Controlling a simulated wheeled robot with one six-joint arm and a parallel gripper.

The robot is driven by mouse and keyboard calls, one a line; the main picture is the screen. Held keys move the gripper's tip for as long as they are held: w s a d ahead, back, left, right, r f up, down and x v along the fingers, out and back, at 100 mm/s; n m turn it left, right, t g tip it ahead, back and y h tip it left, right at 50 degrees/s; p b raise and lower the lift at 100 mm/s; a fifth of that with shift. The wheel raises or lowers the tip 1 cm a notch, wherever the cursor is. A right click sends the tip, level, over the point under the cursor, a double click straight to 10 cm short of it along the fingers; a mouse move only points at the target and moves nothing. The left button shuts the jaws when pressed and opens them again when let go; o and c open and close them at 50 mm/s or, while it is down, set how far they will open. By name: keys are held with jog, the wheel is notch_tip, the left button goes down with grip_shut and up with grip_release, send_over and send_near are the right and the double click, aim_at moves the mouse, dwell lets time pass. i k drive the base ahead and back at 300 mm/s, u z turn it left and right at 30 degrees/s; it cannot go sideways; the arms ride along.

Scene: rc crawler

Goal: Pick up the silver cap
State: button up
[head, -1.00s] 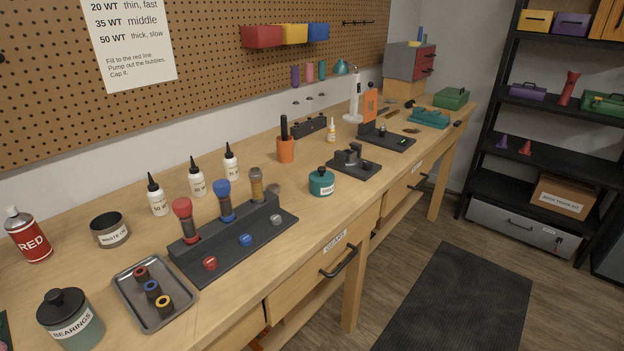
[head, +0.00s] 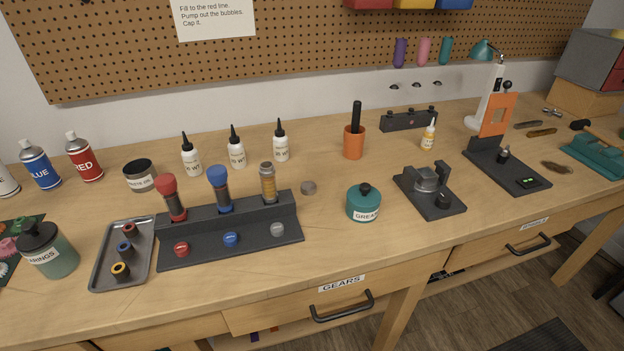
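A black shock stand (head: 215,247) stands on the workbench in the head view. A silver-grey cap (head: 278,230) sits on its low front ledge at the right end, beside a blue cap (head: 231,239) and a red cap (head: 181,249). Behind the ledge, a red-topped shock (head: 171,196), a blue-topped shock (head: 219,188) and a gold-and-grey shock with an open-looking top (head: 268,182) stand upright in the stand. A small grey round piece (head: 308,187) lies on the bench just right of the stand. My gripper is not in view.
A metal tray (head: 138,229) with small rings is left of the stand. A teal grease jar (head: 364,205) is to the right. Oil bottles (head: 236,150) stand behind. The bench in front of the stand is clear above the GEARS drawer (head: 330,292).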

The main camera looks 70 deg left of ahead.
aim_at(307, 188)
jog(key=u, duration=0.45)
jog(key=i, duration=0.7)
jog(key=u, duration=1.35)
jog(key=i, duration=0.5)
jog(key=u, duration=0.5)
